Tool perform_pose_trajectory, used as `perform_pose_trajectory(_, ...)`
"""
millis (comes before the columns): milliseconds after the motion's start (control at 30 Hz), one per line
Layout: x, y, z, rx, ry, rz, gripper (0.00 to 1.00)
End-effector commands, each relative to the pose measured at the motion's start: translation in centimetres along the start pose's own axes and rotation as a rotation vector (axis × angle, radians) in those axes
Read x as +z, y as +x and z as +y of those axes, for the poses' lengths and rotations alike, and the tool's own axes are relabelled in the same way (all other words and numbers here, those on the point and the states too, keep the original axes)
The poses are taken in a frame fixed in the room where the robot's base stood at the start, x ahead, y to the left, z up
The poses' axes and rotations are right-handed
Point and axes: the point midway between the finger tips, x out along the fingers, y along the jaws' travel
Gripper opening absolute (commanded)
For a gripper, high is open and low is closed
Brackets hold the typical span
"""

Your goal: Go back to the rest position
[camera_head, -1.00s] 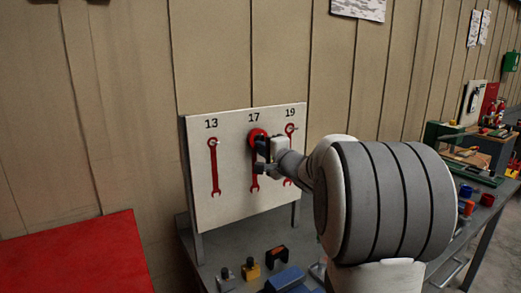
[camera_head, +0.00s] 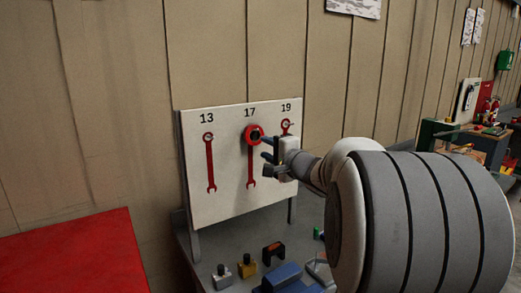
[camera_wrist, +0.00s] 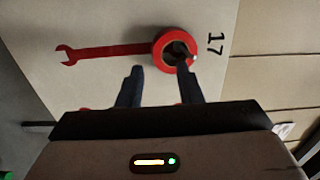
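A white board (camera_head: 225,177) stands upright on the bench, with red wrench shapes under the numbers 13, 17 and 19. A thick red ring (camera_head: 247,136) sits at the top of the 17 shape, around or against its peg. It also shows in the wrist view (camera_wrist: 157,49), with the peg tip at its edge. My gripper (camera_head: 267,149) is just right of the ring and in front of the board. In the wrist view my gripper (camera_wrist: 159,68) has its two dark fingers apart, with nothing between them. Whether a fingertip touches the ring is hard to tell.
On the grey bench below are a grey-topped block (camera_head: 222,277), a yellow block (camera_head: 247,266), an orange-black piece (camera_head: 273,254) and a blue object (camera_head: 280,277). A red surface (camera_head: 75,255) lies at left. More benches with tools stand at right.

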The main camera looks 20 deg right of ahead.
Motion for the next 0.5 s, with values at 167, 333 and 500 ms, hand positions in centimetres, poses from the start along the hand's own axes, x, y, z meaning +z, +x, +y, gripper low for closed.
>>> perform_pose_trajectory(167,-0.1,-2.1,0.0,-0.001,-0.001,0.002,0.33)
perform_pose_trajectory(333,0.1,-2.5,0.1,0.003,-0.001,-0.004,0.33)
perform_pose_trajectory(500,3.7,-2.7,1.2,0.066,-0.047,-0.094,0.33)
